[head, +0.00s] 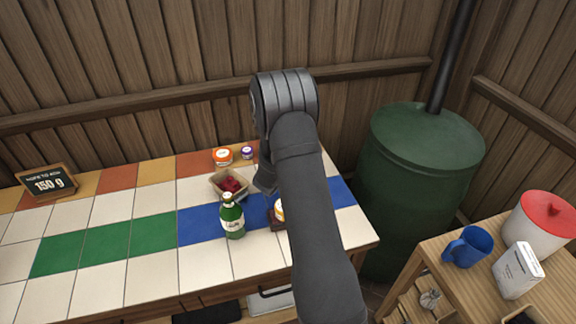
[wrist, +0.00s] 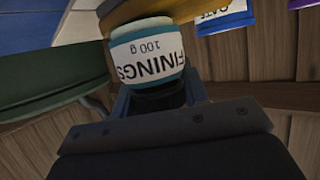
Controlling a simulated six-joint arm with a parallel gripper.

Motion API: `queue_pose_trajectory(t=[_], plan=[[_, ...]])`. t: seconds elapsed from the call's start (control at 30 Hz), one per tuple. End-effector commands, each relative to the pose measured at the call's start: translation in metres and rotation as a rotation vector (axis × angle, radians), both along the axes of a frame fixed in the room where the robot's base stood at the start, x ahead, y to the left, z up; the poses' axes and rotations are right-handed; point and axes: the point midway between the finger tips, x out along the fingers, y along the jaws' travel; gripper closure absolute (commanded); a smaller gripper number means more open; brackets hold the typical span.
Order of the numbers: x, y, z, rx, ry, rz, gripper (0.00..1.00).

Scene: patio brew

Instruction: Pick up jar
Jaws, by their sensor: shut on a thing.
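A small jar (wrist: 147,58) with teal bands and a white label reading "FININGS 100 g" fills the middle of the wrist view. My gripper (wrist: 160,98) is shut on it, with the jaws around its lower-framed end. The label reads upside down in this view. In the head view my arm hides this jar and most of my gripper, at the back of the tiled counter. I cannot tell whether the jar touches the counter.
A box of red fruit (head: 231,185) and a green bottle (head: 232,216) stand nearer on the counter (head: 153,279). A green barrel (head: 424,180) stands right.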

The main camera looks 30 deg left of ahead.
Motion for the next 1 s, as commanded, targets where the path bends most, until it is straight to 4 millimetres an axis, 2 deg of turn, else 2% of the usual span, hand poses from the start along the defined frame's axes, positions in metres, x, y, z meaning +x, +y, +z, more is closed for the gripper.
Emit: queue_pose_trajectory(t=[0.27,0.47,0.8,1.0], plan=[[0.000,0.000,0.013,0.002,-0.002,-0.001,0.89],[0.001,0.000,0.044,0.003,-0.004,-0.002,0.89],[0.005,-0.079,0.088,0.001,-0.002,-0.006,0.89],[0.006,-0.107,0.104,0.000,-0.001,-0.003,0.89]])
